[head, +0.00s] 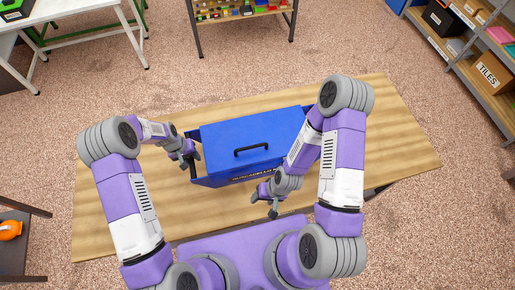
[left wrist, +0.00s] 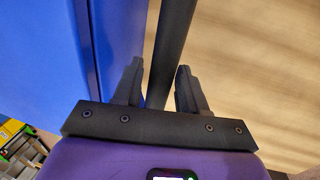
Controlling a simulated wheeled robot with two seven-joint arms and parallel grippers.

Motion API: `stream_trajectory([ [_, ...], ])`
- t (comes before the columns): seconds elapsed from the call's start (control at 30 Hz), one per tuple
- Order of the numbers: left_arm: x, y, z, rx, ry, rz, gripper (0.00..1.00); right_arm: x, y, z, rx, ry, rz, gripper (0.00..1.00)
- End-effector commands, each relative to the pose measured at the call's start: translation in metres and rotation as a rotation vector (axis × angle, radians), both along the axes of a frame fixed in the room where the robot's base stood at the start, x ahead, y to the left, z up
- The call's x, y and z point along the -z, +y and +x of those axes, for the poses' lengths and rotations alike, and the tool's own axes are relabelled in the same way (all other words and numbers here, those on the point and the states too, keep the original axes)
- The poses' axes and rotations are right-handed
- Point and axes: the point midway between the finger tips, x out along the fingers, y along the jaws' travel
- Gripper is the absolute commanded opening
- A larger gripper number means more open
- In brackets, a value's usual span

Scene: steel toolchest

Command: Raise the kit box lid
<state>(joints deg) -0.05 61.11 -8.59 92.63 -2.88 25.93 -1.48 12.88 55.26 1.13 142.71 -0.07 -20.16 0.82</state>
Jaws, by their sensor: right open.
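The blue kit box (head: 215,178) stands on the wooden table, and its blue lid (head: 245,135) looks down. A black handle (head: 251,149) is on the lid near its front edge. My left gripper (head: 189,163) is at the box's left end. In the left wrist view its fingers (left wrist: 160,88) are apart, on either side of a dark bar (left wrist: 172,45) that runs beside the box's blue wall. I cannot tell whether they touch the bar. My right gripper (head: 266,204) is open and empty in front of the box's right half, apart from it.
The wooden table (head: 390,130) is clear on the right and at the front left (head: 100,225). Behind it stand a shelf of small coloured items (head: 240,12) and a white table (head: 70,22). A shelf unit with boxes (head: 480,65) is at the far right.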

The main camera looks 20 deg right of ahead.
Motion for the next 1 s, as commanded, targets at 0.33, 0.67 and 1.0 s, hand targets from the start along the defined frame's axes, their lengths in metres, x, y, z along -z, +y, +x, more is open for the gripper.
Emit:
stream_trajectory([
  [0.33, -0.0003, 0.0001, -0.0001, 0.0, 0.0, 0.0, 0.0, 0.0, 0.0, 0.0, 0.0, 0.0, 0.0, 0.6],
  [0.67, -0.0023, -0.0023, 0.0024, -0.002, -0.006, -0.005, 0.0, 0.0, 0.0, 0.0, 0.0, 0.0, 0.0, 0.6],
  [1.0, 0.0011, -0.0012, 0.0015, -0.001, -0.005, -0.002, 0.0, 0.0, 0.0, 0.0, 0.0, 0.0, 0.0, 0.6],
])
